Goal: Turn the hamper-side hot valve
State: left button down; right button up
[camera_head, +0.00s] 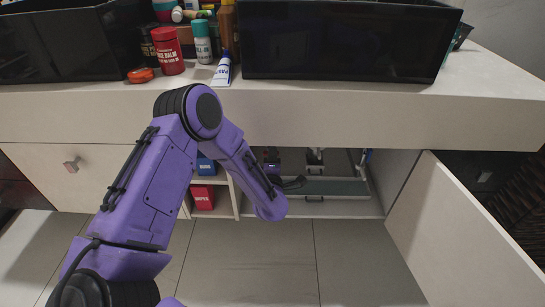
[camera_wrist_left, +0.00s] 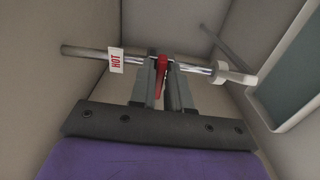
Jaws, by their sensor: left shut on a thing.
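The valve has a red handle (camera_wrist_left: 161,76) on a metal pipe (camera_wrist_left: 85,51) that runs across the left wrist view. A white tag reading HOT (camera_wrist_left: 116,61) hangs on the pipe just left of the handle. My left gripper (camera_wrist_left: 163,66) is shut on the red handle, with one finger on each side of it. In the head view my purple left arm reaches down into the open cabinet under the counter and hides the valve. I cannot see my right gripper.
An open cabinet door (camera_head: 455,235) stands at the right, with a dark woven thing (camera_head: 522,205) beyond it. Two black basins (camera_head: 345,42) and several bottles sit on the counter (camera_head: 350,112). A blue box (camera_head: 206,166) and a red box (camera_head: 202,197) stand on shelves left of my forearm.

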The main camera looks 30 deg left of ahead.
pick_arm(q)
jog(key=c, duration=1.2)
grip_release()
jog(key=shift+a, duration=0.1)
jog(key=shift+o, duration=0.2)
jog(key=p+v, duration=0.2)
jog(key=v, duration=0.8)
jog(key=shift+s, duration=0.3)
